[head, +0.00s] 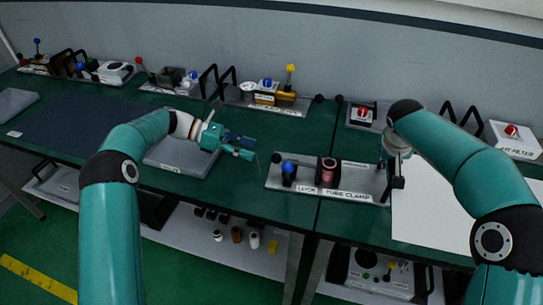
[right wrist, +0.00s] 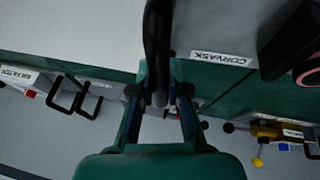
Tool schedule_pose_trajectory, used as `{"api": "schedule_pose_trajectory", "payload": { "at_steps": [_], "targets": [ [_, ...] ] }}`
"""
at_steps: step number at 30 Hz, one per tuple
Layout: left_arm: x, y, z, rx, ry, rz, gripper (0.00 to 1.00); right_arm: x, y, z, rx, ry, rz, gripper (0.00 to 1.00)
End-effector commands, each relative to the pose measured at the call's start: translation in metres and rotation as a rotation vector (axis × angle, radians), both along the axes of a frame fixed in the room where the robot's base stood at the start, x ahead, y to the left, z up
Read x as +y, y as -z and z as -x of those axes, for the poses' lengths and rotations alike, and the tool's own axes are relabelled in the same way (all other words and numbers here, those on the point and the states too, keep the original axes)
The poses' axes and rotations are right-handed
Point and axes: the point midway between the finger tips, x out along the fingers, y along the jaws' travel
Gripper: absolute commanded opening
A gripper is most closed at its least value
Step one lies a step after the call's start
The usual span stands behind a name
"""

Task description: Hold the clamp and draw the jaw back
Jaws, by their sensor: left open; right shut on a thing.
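The tube clamp fixture (head: 362,181) is a pale plate on the green bench, labelled LOCK and TUBE CLAMP. On it stand a blue-knobbed part (head: 288,168) and a pinkish-red cylinder (head: 328,172) in a dark holder. The cylinder's pink rim shows at the right edge of the right wrist view (right wrist: 309,76). My right gripper (head: 392,181) is at the fixture's right end. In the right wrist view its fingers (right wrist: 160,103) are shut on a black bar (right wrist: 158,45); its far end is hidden. My left gripper (head: 251,147) is open and empty, left of the fixture.
A grey tray (head: 180,160) lies below my left gripper. A white sheet (head: 428,215) lies right of the fixture. Several devices with knobs and black handles line the back, including a yellow one (head: 265,99) and the air filter (head: 515,139). A lower shelf (head: 200,240) holds small items.

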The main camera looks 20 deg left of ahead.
Motion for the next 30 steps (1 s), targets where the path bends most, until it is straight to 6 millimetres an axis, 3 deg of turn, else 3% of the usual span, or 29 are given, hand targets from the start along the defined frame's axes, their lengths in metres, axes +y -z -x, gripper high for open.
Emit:
{"api": "schedule_pose_trajectory", "payload": {
  "at_steps": [6, 12, 24, 30],
  "targets": [
    [-0.039, 0.017, -0.008, 0.001, 0.003, 0.001, 0.57, 0.001, 0.006, 0.002, 0.012, -0.002, 0.001, 0.00],
    [-0.061, 0.026, -0.013, -0.002, 0.001, -0.001, 0.57, 0.001, 0.006, 0.002, 0.012, -0.002, 0.001, 0.00],
    [-0.068, 0.029, -0.015, -0.002, -0.001, -0.002, 0.57, 0.001, 0.006, 0.002, 0.012, -0.002, 0.001, 0.00],
    [-0.068, 0.029, -0.015, -0.002, -0.001, -0.002, 0.25, 0.001, 0.006, 0.002, 0.012, -0.002, 0.001, 0.00]
  ]
}}
